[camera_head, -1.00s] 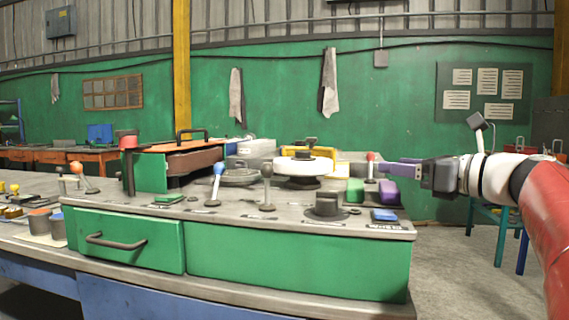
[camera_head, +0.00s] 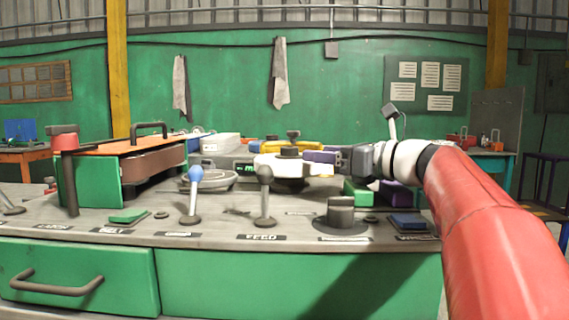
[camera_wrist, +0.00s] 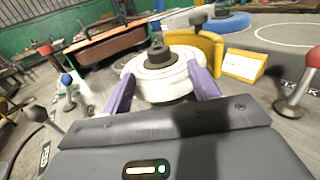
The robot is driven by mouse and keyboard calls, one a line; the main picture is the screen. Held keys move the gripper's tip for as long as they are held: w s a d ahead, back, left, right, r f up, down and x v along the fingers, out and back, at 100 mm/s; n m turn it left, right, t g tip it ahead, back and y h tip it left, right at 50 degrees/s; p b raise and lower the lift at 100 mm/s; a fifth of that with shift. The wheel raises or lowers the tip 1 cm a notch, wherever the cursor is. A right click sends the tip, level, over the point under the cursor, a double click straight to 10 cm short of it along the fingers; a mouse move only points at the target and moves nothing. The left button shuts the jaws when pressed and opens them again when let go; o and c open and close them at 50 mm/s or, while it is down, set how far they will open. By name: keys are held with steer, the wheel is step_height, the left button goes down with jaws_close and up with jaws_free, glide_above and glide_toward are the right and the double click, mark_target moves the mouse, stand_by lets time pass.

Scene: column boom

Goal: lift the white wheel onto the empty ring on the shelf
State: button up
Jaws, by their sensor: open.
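The white wheel (camera_head: 268,164) lies flat on a dark base on the grey worktop, with a dark knob on top. It also shows in the wrist view (camera_wrist: 158,84), in the middle. My gripper (camera_head: 318,157) is at the wheel's right side in the head view. In the wrist view its two purple fingers (camera_wrist: 161,72) are open, one on each side of the wheel. I cannot tell whether they touch it. A thin white ring outline (camera_wrist: 258,33) with nothing inside is on a grey surface at the upper right. I cannot tell whether this is the shelf's ring.
A yellow curved block (camera_wrist: 207,48) stands just behind the wheel, with a blue wheel (camera_wrist: 228,22) beyond it. Levers with blue (camera_head: 195,173) and grey (camera_head: 264,172) knobs rise in front. A red-knobbed lever (camera_wrist: 299,90) stands to the right in the wrist view.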

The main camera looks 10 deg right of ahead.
mark_target(297, 150)
steer(key=x, duration=0.6)
steer(key=shift+a+r+p, duration=0.1)
steer(key=shift+p, duration=0.2)
steer(key=c, duration=1.2)
steer(key=shift+r, duration=0.1)
